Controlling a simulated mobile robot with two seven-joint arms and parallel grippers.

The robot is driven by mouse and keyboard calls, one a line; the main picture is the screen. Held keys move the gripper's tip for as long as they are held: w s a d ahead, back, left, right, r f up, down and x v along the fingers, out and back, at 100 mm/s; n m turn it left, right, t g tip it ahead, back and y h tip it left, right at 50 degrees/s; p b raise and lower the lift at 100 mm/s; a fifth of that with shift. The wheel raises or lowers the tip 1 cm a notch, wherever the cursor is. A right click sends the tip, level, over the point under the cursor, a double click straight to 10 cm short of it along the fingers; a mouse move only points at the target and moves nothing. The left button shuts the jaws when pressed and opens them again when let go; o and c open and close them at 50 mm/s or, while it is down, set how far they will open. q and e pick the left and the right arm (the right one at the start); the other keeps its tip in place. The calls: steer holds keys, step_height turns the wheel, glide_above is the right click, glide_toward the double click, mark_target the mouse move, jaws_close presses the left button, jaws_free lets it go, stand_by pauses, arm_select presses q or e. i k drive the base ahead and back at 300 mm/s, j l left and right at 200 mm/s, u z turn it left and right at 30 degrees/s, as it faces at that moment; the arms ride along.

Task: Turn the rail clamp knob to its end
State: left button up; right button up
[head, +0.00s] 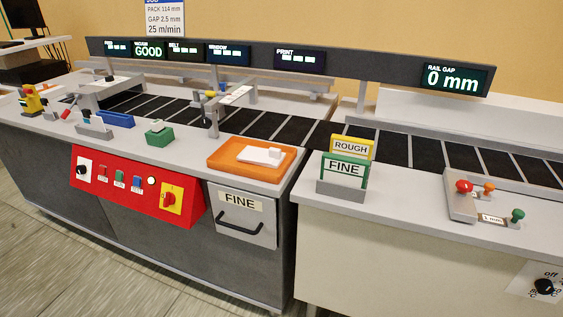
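No knob in the head view carries a readable rail clamp label, so I cannot tell for sure which one it is. On the right counter, a grey plate (458,203) bears a red round knob (464,186), an orange knob (488,188) and a green knob (517,215) beside a small tag reading "1 mm". A black rotary knob (544,287) sits on a white dial label with "off" on the right cabinet's front. The rail gap display (456,77) above reads "0 mm". Neither of my grippers is in view.
A stand with "ROUGH" (352,147) and "FINE" (344,169) cards is left of the plate. An orange tray (236,168) lies on the left counter, above a red control panel (116,204) and a "FINE" drawer (241,229). A dark belt (285,128) runs behind. Counter between cards and plate is clear.

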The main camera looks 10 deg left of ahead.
mark_target(463, 185)
steer(key=u, duration=0.6)
steer(key=z, duration=1.65)
steer(key=u, duration=1.6)
steer(key=z, duration=1.45)
steer(key=i, duration=0.05)
